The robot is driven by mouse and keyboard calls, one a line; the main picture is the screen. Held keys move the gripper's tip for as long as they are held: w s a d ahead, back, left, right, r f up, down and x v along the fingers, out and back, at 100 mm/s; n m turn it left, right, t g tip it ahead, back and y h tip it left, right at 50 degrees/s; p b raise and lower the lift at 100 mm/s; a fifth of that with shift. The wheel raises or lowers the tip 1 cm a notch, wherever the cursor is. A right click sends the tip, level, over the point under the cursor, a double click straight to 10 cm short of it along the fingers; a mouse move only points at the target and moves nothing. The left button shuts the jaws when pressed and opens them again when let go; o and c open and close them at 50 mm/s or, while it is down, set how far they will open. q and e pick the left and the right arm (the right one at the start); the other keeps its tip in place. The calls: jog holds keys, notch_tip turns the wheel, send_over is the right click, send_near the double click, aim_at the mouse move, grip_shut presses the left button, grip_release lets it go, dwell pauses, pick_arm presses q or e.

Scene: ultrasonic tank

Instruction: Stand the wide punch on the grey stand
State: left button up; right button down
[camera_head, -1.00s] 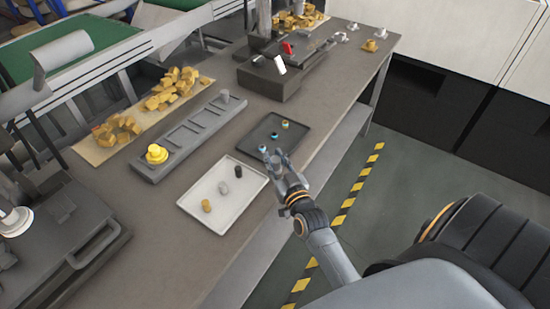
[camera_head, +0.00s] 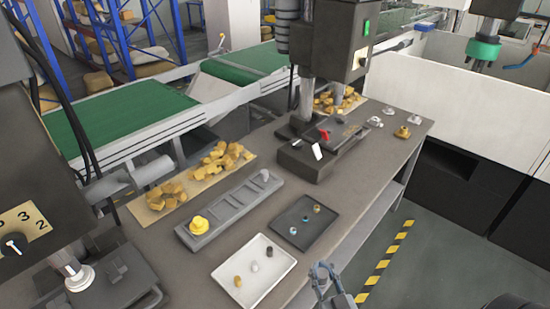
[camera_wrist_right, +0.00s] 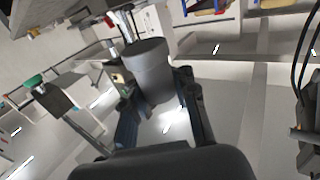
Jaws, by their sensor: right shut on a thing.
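My right gripper (camera_head: 324,270) is at the bottom edge of the head view, right of the white tray, by the table's front edge. In the right wrist view its fingers (camera_wrist_right: 158,112) are shut on a grey cylinder (camera_wrist_right: 147,68), probably the wide punch. The cylinder is too small to make out in the head view. Two small grey stepped pieces, one (camera_head: 375,121) in front of the other (camera_head: 388,110), stand at the table's far right end; I cannot tell which is the grey stand. My left gripper is not in view.
A white tray (camera_head: 222,272) holds several small cylinders, and a dark tray (camera_head: 328,231) holds small blue-marked pieces. A grey slotted rack (camera_head: 228,214) carries a yellow piece (camera_head: 199,224) and a grey one (camera_head: 266,175). A dark press (camera_head: 318,150) stands behind. Gold pieces (camera_head: 402,131) stand far right.

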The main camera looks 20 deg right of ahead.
jog(key=shift+a, duration=0.15)
jog(key=s+a+r+n+y+b, duration=0.1)
jog(key=a+r+n+y+b, duration=0.1)
jog(key=a+r+b, duration=0.3)
jog(key=a+y+b, duration=0.1)
jog(key=a+b, duration=0.3)
jog(key=b, duration=0.1)
jog(key=shift+s+a+r, duration=0.3)
jog(key=shift+s+r, duration=0.05)
